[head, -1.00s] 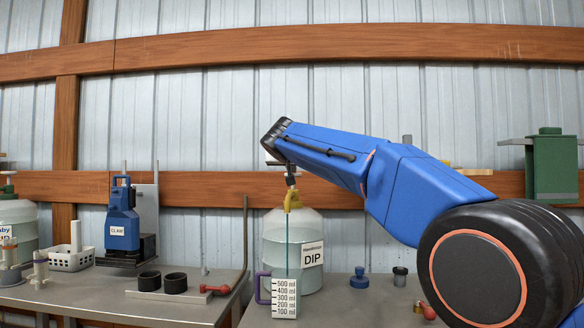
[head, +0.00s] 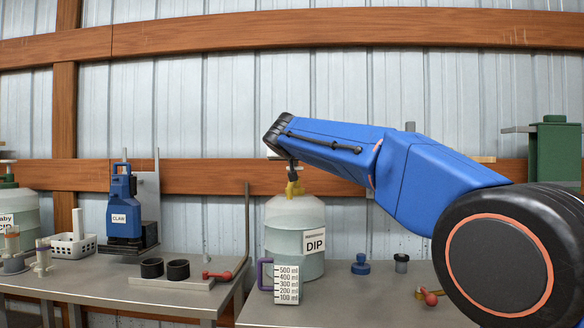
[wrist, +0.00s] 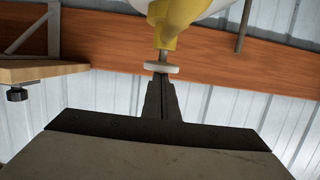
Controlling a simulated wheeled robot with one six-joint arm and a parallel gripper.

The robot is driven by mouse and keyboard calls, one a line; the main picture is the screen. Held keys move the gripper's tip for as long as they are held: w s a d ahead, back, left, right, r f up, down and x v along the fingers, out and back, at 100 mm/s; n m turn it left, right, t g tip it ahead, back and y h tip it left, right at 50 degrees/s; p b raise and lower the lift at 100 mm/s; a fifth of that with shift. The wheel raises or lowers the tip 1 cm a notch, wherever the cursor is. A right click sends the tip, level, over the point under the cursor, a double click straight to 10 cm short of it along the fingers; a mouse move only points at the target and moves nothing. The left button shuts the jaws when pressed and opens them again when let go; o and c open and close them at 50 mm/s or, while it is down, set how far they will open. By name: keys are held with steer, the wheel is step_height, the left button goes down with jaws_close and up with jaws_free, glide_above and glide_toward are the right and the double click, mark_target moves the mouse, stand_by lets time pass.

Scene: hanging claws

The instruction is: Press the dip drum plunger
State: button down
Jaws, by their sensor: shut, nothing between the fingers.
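The dip drum (head: 284,243) is a pale translucent drum with a DIP label and a yellow pump head (head: 294,189) on top. In the wrist view the yellow pump head (wrist: 176,22) shows with a short metal rod and the white plunger disc (wrist: 161,68). My gripper (wrist: 160,80) is shut and empty; its tips meet the disc, apparently in contact. In the head view my gripper (head: 291,170) stands directly above the pump, pointing down, and hides the disc. A measuring jug (head: 287,283) with a purple handle stands in front of the drum. Its fill level cannot be told.
A blue claw unit (head: 123,208), a white basket (head: 73,247) and a rack with black cups (head: 165,282) stand on the left table. Small blue (head: 361,266) and grey (head: 401,262) items and a red-knobbed part (head: 430,298) lie right of the drum.

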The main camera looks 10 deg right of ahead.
steer(key=shift+s+a+r, duration=0.1)
steer(key=shift+s+r, duration=0.05)
steer(key=shift+r, duration=0.45)
steer(key=shift+s+a+r, duration=0.1)
steer(key=shift+s+r, duration=0.05)
steer(key=shift+r, duration=0.4)
steer(key=v, duration=0.9)
steer(key=shift+s, duration=0.2)
steer(key=shift+r, duration=0.15)
stand_by(1.8)
steer(key=shift+w+a+r, duration=0.1)
steer(key=shift+a+r, duration=0.25)
steer(key=shift+r, duration=0.35)
steer(key=shift+w+a+r, duration=0.1)
steer(key=shift+a+r, duration=0.25)
steer(key=shift+r, duration=0.35)
steer(key=shift+w+a+r, duration=0.1)
steer(key=shift+a+r, duration=0.2)
steer(key=shift+r, duration=0.4)
steer(key=w+d+f, duration=0.3)
steer(key=w+f, duration=0.3)
steer(key=w, duration=0.3)
steer(key=shift+f, duration=0.2)
